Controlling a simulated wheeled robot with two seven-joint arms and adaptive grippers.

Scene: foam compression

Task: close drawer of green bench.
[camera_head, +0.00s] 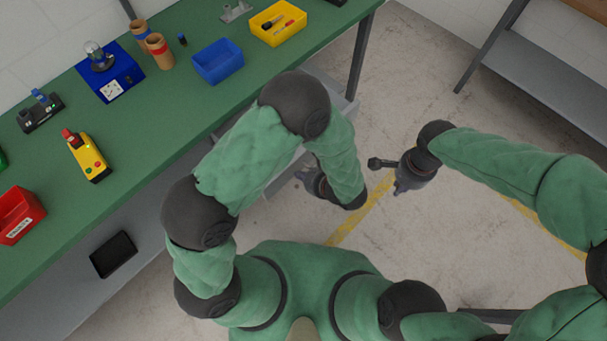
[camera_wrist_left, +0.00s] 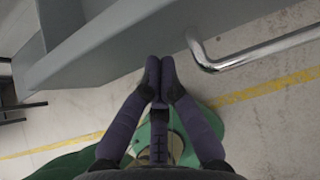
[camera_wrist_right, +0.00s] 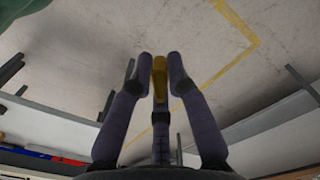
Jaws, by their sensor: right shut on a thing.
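The green bench (camera_head: 215,100) runs along the left. A grey drawer (camera_head: 345,103) shows below its top, partly hidden by my left arm, and appears to stick out. In the left wrist view the grey drawer front (camera_wrist_left: 200,18) carries a bent chrome handle (camera_wrist_left: 260,48). My left gripper (camera_head: 306,179) has its fingers together and empty; its tips (camera_wrist_left: 160,68) are left of the handle, apart from it in the picture. My right gripper (camera_head: 400,180) is over open floor, away from the bench, shut on a small yellow-brown object (camera_wrist_right: 160,78).
On the bench stand a blue bin (camera_head: 218,62), a yellow tray (camera_head: 278,22), a red bin (camera_head: 18,214) and several small devices. A black tray (camera_head: 113,254) lies on the lower shelf. Another grey shelf (camera_head: 550,75) stands at upper right. The floor between is clear.

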